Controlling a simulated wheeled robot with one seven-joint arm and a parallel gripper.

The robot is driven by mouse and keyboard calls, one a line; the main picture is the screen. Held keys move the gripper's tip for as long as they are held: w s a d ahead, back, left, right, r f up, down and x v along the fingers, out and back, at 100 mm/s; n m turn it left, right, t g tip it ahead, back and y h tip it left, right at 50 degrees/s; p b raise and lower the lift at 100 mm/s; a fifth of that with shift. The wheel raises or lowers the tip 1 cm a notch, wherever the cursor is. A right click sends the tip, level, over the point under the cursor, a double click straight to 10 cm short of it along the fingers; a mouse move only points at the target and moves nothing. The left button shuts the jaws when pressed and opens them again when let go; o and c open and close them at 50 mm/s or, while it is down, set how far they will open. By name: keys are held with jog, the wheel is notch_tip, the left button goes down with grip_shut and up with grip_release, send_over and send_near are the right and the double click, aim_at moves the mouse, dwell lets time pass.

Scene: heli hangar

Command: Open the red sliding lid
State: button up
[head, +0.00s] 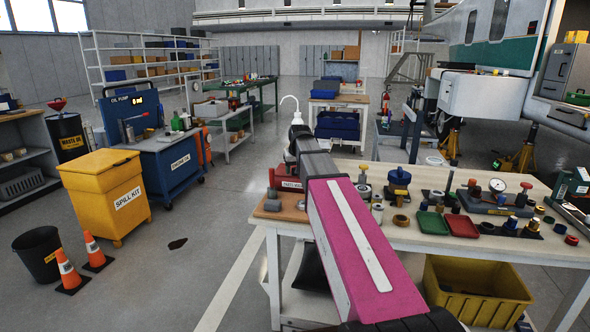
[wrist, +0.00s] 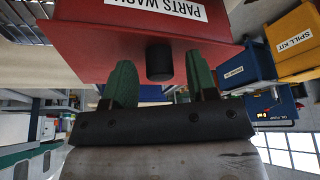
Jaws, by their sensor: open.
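A red parts-wash unit (wrist: 215,52) with a white label fills the top of the wrist view. Its red surface carries a short black knob (wrist: 160,62). I cannot tell where the lid ends and the body begins. My gripper (wrist: 160,68) is open, with one green finger on each side of the knob and a visible gap on both sides. The fingertips reach close to the red surface; contact cannot be made out. In the head view a small part of the red unit (head: 288,184) shows on the workbench, mostly hidden behind my arm.
The workbench (head: 262,218) holds small parts, gauges, a green tray (head: 432,222) and a red tray (head: 461,226) right of my arm. A yellow bin (head: 475,292) sits below. A yellow spill-kit bin (head: 108,195) and cones stand left, with open floor between.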

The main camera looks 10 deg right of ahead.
grip_shut()
jog(key=w+d, duration=0.1)
jog(key=w, duration=0.2)
jog(key=w+d, duration=0.2)
jog(key=w, duration=0.2)
jog(key=w+d, duration=0.1)
jog(key=w, duration=0.2)
jog(key=shift+w+d, duration=0.15)
jog(key=shift+w, duration=0.15)
grip_release()
jog(key=v, duration=1)
jog(key=shift+r, duration=0.35)
